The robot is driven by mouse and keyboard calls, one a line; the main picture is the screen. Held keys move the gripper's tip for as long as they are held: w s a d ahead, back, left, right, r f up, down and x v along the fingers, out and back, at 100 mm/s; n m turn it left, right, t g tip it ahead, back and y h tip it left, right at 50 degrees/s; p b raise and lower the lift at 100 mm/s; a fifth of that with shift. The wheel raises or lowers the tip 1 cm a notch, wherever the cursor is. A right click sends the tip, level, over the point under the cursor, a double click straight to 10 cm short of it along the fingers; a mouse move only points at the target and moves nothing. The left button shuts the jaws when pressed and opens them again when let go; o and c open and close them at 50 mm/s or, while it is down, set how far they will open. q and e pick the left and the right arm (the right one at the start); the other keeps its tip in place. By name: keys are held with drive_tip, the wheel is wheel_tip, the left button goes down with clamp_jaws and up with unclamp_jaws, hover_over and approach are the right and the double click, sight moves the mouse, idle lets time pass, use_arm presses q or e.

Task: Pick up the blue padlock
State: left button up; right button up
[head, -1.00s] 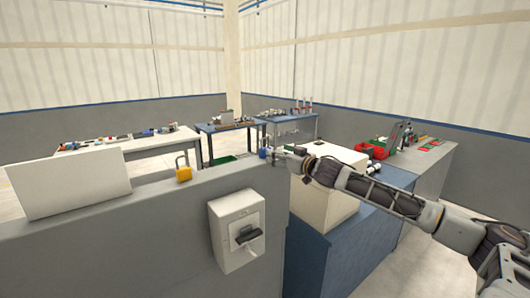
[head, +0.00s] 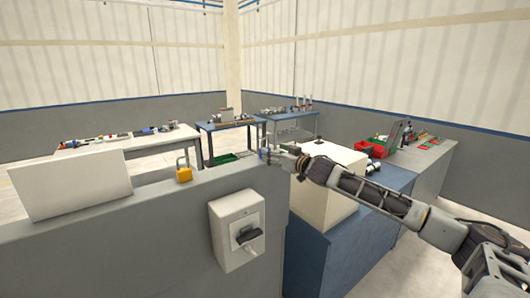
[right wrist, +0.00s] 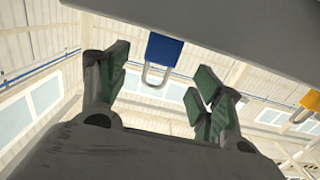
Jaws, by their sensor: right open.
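The blue padlock (right wrist: 164,50) shows in the right wrist view with its grey shackle, between my right gripper's two green-padded fingers and a little beyond their tips. My right gripper (right wrist: 158,78) is open, with one finger on each side of the padlock and nothing held. In the head view the right gripper (head: 268,153) is small at the far end of the grey wall's top, and the blue padlock is mostly hidden there. I cannot tell whether a finger touches it. My left gripper is in neither view.
A yellow padlock (head: 184,171) stands on top of the grey wall (head: 150,235), beside a white panel (head: 70,183). A switch box (head: 236,230) is mounted on the wall's face. A white box (head: 325,190) stands under my right arm. Tables with tools stand behind.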

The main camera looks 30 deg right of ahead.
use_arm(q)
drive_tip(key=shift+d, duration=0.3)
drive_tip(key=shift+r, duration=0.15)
use_arm(e)
drive_tip(key=shift+w, duration=0.2)
drive_tip(key=shift+w+a+f+p, duration=0.15)
drive_tip(key=shift+w+p, duration=0.8)
drive_tip(key=shift+w, duration=0.35)
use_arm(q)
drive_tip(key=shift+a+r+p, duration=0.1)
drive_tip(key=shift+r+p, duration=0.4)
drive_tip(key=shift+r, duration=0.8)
use_arm(e)
drive_tip(key=shift+w+f, duration=0.15)
drive_tip(key=shift+w, duration=1)
drive_tip(key=c, duration=1.1)
drive_tip(key=shift+c, duration=0.2)
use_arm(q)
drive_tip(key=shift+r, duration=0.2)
use_arm(e)
wheel_tip(320, 180, up, 10)
